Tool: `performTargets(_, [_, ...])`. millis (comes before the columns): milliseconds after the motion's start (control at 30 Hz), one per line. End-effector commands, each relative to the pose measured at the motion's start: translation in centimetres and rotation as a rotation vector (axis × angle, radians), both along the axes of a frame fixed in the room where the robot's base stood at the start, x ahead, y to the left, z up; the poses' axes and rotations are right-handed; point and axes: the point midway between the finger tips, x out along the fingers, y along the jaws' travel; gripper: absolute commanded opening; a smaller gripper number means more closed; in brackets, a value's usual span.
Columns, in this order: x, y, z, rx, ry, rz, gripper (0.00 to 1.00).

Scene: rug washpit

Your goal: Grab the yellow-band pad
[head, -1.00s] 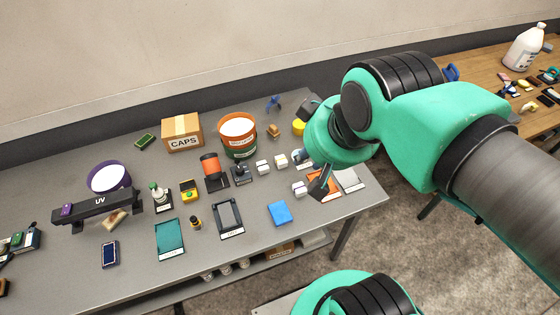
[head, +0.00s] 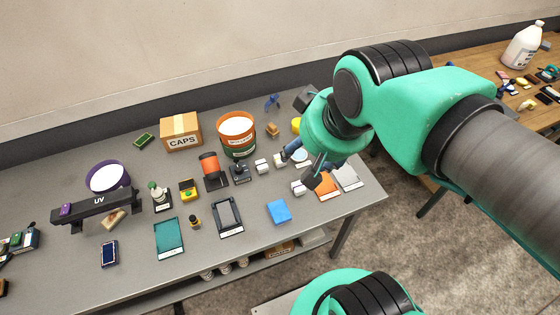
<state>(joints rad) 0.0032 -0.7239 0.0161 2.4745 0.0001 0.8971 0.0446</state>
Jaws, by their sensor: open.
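Several small white pads lie on the grey table in the head view. One pad (head: 279,160) by my upper fingertip seems to have a yellowish mark, but it is too small and partly covered to be sure of a band. A plain-looking white pad (head: 262,166) lies just left of it. Another white pad (head: 298,188) lies nearer the front edge, by my lower fingertip. My gripper (head: 294,171) is open, with its dark fingers pointing left and down over these pads. No pad is visibly held.
A black stand (head: 240,173) and an orange-and-black item (head: 211,168) stand left of the pads. An orange bucket (head: 237,133) is behind. A blue block (head: 279,211) lies in front. Orange and grey sheets (head: 346,178) lie at the right end, near the table edge.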

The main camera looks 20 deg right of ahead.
Motion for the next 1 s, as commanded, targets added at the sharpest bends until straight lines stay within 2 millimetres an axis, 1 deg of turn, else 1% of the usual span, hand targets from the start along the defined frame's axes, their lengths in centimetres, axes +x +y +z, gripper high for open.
performTargets(167, [2.8, -0.3, -0.3, 0.045, 0.039, -0.097, 0.61])
performTargets(267, [4.9, -0.5, -0.8, 0.078, 0.067, -0.177, 0.61])
performTargets(367, [7.4, -0.8, -1.4, 0.115, 0.097, -0.268, 0.61])
performTargets(533, [11.6, -1.4, -3.1, 0.171, 0.147, -0.428, 0.61])
performTargets(767, [17.2, -2.4, -6.5, 0.237, 0.210, -0.648, 0.61])
performTargets(967, [21.9, -3.3, -10.5, 0.283, 0.259, -0.844, 0.61])
performTargets(1000, [22.7, -3.6, -11.5, 0.290, 0.270, -0.883, 0.61])
